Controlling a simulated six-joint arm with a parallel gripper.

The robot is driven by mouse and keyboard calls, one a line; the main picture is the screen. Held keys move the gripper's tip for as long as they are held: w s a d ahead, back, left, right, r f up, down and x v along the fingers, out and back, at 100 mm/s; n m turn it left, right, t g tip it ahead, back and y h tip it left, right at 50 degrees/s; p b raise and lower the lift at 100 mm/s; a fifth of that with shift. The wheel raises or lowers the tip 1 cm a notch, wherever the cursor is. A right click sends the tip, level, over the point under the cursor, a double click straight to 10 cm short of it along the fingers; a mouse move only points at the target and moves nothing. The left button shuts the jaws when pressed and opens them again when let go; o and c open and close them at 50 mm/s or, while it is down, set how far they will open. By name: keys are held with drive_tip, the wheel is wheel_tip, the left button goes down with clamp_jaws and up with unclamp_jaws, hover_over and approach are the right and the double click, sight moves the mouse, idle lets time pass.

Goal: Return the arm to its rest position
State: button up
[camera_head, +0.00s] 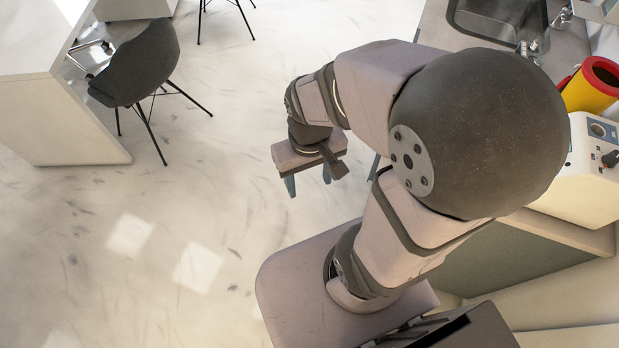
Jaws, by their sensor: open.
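My gripper (308,181) hangs at the end of my folded arm, near the middle of the camera_head view. Its two bluish fingers point down and stand apart, with nothing visible between them. It is over the pale floor, and no object touches it. My arm rises from my base at the lower middle, bends at a large dark joint and reaches back to the left. The arm hides part of the counter behind it.
A counter (431,26) with a sink (497,14) runs along the right. A yellow and red container (588,90) and a cream-coloured device (577,178) stand there. A dark chair (147,66) and white desk (62,125) are at upper left. The marbled floor (130,270) at left is clear.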

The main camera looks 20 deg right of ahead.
drive_tip(key=shift+f, duration=0.15)
wheel_tip(320, 180, down, 10)
drive_tip(key=b, duration=1)
drive_tip(key=shift+f, duration=0.15)
